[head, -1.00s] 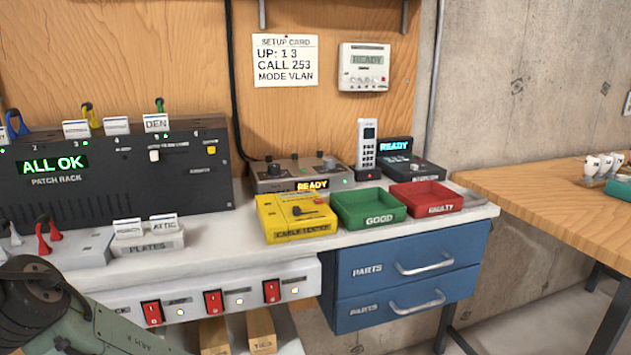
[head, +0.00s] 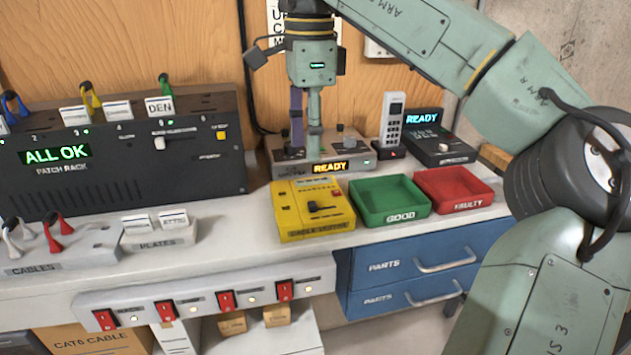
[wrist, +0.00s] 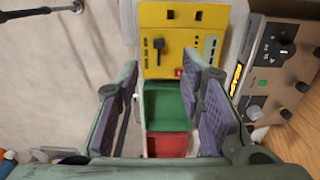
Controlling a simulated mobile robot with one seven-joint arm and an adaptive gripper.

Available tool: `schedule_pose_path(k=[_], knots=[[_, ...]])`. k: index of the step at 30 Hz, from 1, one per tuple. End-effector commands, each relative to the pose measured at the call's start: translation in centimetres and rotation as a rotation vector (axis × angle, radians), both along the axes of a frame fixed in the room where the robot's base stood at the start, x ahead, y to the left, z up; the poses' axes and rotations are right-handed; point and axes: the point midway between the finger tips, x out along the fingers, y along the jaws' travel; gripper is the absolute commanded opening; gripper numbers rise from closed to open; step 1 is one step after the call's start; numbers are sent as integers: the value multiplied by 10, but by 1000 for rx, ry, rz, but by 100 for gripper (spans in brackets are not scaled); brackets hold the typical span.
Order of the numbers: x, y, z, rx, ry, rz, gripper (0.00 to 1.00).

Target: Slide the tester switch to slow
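The yellow cable tester (head: 312,212) lies on the white bench. Its black slide switch (head: 321,206) sits on its top face. In the wrist view the tester (wrist: 178,58) is at the top, and the switch lever (wrist: 158,46) shows left of its middle. My gripper (head: 305,143) hangs over the bench, fingers pointing down, above and apart from the tester. In the wrist view my gripper (wrist: 163,80) is open, with nothing between its purple-padded fingers. The tester's label is too small to read the switch positions.
The green GOOD tray (head: 389,216) and red FAULTY tray (head: 455,202) stand right of the tester. A grey box with a READY display (head: 328,167) and knobs stands behind it. The black patch rack (head: 120,165) is at left. A handset (head: 392,122) stands behind the trays.

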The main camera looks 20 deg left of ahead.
Motion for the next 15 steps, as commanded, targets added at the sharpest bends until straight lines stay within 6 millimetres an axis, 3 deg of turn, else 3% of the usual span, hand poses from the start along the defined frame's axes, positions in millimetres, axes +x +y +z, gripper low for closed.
schedule_pose_path(k=[5, 15], knots=[[2, -5, -15, -14, 0, -6, 35], [1, -5, -76, -13, 0, -6, 35]])
